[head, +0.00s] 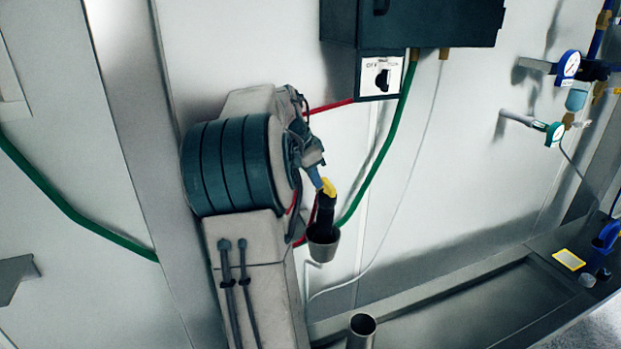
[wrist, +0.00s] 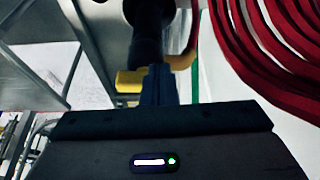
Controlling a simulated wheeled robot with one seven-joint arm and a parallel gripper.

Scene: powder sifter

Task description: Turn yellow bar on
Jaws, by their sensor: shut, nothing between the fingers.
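The yellow bar (head: 328,187) is a short piece at the top of a black upright body (head: 325,212) above a grey cup-like end. In the wrist view the yellow bar (wrist: 130,82) sticks out left of my blue fingers, close to a black cylinder (wrist: 149,45). My gripper (head: 317,179) has its blue fingertips right at the bar in the head view. My gripper also shows in the wrist view (wrist: 158,70), shut and with nothing held. The fingers hide part of the bar; I cannot tell whether they touch it.
A dark box (head: 420,22) with a switch plate (head: 380,75) is on the wall. A green hose (head: 392,130) runs close right of the bar. Red hose coils (wrist: 275,50) fill the upper right of the wrist view. Gauges (head: 569,64) are at far right. A metal trough (head: 450,300) lies below.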

